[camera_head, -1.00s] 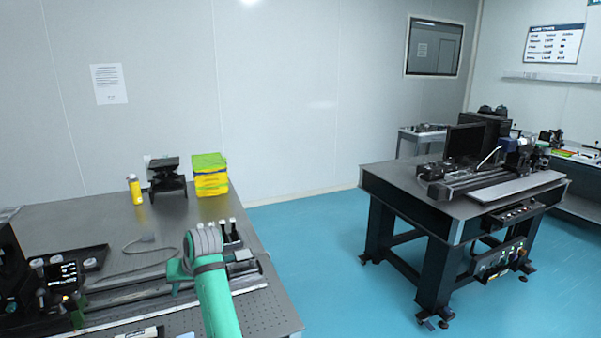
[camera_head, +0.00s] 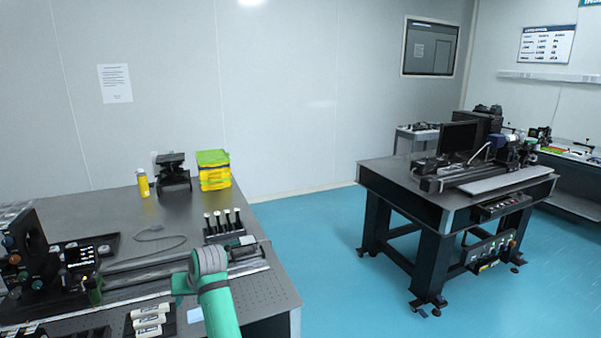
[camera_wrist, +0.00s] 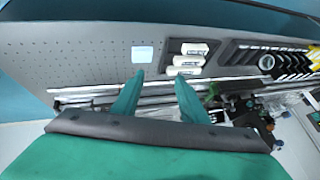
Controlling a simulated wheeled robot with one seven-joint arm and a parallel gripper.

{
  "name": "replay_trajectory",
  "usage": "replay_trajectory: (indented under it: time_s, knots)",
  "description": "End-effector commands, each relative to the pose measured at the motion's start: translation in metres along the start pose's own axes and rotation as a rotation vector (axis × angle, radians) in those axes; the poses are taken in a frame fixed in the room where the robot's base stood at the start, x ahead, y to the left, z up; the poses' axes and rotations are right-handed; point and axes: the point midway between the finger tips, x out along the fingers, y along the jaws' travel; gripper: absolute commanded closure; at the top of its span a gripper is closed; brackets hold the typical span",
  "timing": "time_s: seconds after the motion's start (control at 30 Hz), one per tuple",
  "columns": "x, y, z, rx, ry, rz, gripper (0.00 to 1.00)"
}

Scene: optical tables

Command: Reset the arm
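My arm (camera_head: 215,300) reaches up from the bottom of the head view in green and grey, in front of the near optical table's right part. My gripper (camera_wrist: 159,82) shows in the wrist view with its two green fingers apart and nothing between them. It hangs above the perforated table top (camera_wrist: 85,60). A small white square (camera_wrist: 142,54) lies on the table just beyond the fingertips.
White-labelled blocks (camera_head: 150,320) sit in a dark holder at the near table's front. A rail (camera_head: 150,290), a black optical device (camera_head: 28,245), upright droppers (camera_head: 222,222), a yellow bottle (camera_head: 143,184) and yellow-green boxes (camera_head: 213,170) stand there. Blue floor (camera_head: 320,260) is clear towards a second table (camera_head: 400,178).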

Motion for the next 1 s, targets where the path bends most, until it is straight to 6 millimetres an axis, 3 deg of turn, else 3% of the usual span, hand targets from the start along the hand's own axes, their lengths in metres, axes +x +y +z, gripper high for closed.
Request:
replay_trajectory:
  time_s: [0.37, 0.7, 1.0]
  knots:
    - [0.053, 0.032, 0.058, 0.05, 0.076, -0.001, 0.6]
    - [0.104, 0.079, 0.162, 0.125, 0.214, 0.026, 0.6]
    - [0.115, 0.11, 0.262, 0.179, 0.338, 0.08, 0.6]
